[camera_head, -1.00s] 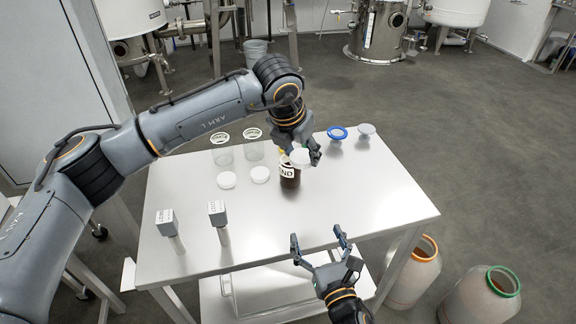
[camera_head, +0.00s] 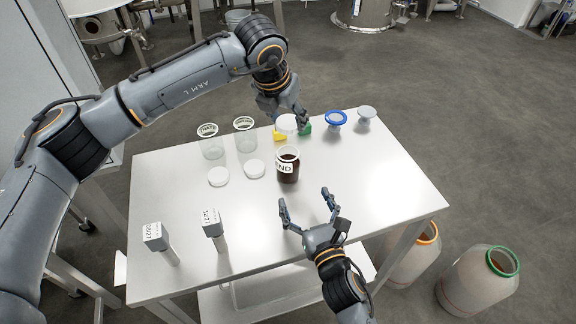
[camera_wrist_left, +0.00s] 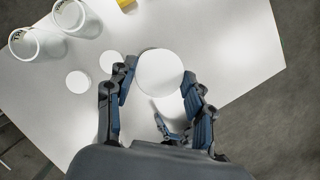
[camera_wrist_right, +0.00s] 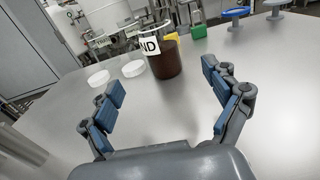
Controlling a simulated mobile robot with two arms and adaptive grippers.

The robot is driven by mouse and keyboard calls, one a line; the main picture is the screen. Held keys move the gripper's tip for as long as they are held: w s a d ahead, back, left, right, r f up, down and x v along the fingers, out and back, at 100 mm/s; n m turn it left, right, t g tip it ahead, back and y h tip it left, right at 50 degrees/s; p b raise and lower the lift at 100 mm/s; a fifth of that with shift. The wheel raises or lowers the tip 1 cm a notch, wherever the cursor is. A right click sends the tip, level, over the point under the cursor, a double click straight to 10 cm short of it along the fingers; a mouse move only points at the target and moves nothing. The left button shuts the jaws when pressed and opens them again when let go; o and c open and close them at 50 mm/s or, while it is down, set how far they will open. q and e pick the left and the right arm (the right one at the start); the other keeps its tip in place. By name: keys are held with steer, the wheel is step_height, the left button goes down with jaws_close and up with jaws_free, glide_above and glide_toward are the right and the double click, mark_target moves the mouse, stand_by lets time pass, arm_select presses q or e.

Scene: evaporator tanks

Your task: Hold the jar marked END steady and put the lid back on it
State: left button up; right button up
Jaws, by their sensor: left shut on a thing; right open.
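The jar marked END (camera_head: 288,168) stands upright on the table, open at the top and filled with something dark brown. It also shows in the right wrist view (camera_wrist_right: 166,62). My left gripper (camera_head: 290,119) is shut on a white round lid (camera_head: 285,124), held behind the jar in the head view. In the left wrist view the lid (camera_wrist_left: 160,72) sits between the fingers. My right gripper (camera_head: 306,202) is open and empty in front of the jar, its fingers apart and pointing towards it, without touching.
Two empty clear jars (camera_head: 211,147) (camera_head: 245,140) and two white lids (camera_head: 219,176) (camera_head: 254,168) stand left of the jar. Yellow (camera_head: 279,136) and green (camera_head: 304,129) items, a blue-rimmed piece (camera_head: 336,118) and a grey one (camera_head: 366,114) are behind. Two block-headed tools (camera_head: 157,237) (camera_head: 214,224) are front left.

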arm_select(q)
steer(key=shift+w, duration=0.1)
arm_select(e)
steer(key=x, duration=1.2)
steer(key=shift+f, duration=0.1)
steer(key=shift+c, duration=0.2)
steer(key=c, duration=1.7)
arm_select(q)
glide_above(286, 143)
steer(key=s, duration=0.3)
steer(key=shift+w+d+f, duration=0.1)
steer(key=shift+f, duration=2.45)
arm_select(e)
steer(key=shift+c, duration=0.2)
arm_select(q)
steer(key=shift+f, duration=0.85)
steer(key=shift+f, duration=0.6)
arm_select(e)
jaws_close()
